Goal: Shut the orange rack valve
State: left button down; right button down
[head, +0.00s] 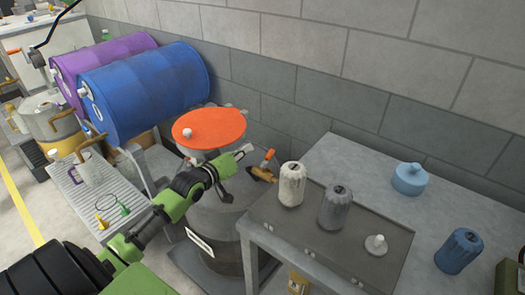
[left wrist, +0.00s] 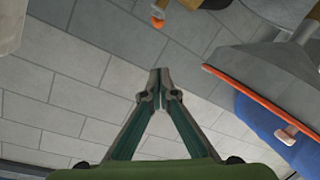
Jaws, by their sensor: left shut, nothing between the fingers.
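A small orange handle (head: 268,156) sits on a brass-coloured fitting (head: 262,173) above the grey drum. I cannot tell for sure that this is the rack valve. My left gripper (head: 246,150) is shut and empty, its tips just left of the handle in the head view. In the left wrist view the shut fingers (left wrist: 160,76) point toward a small orange knob (left wrist: 157,21), with a visible gap between. My right gripper is not in view.
An orange drum top (head: 208,128) lies behind my left arm, beside blue (head: 150,90) and purple (head: 105,58) drums on their sides. A grey drum (head: 222,215) stands below my gripper. A grey table (head: 430,190) with several bottles stands at right.

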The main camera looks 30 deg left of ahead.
aim_at(267, 159)
pick_arm(q)
jog(key=w+d+f+p, duration=0.2)
jog(key=w+f, duration=0.2)
jog(key=w, duration=0.2)
jog(key=shift+f, duration=0.3)
jog(key=shift+w, duration=0.15)
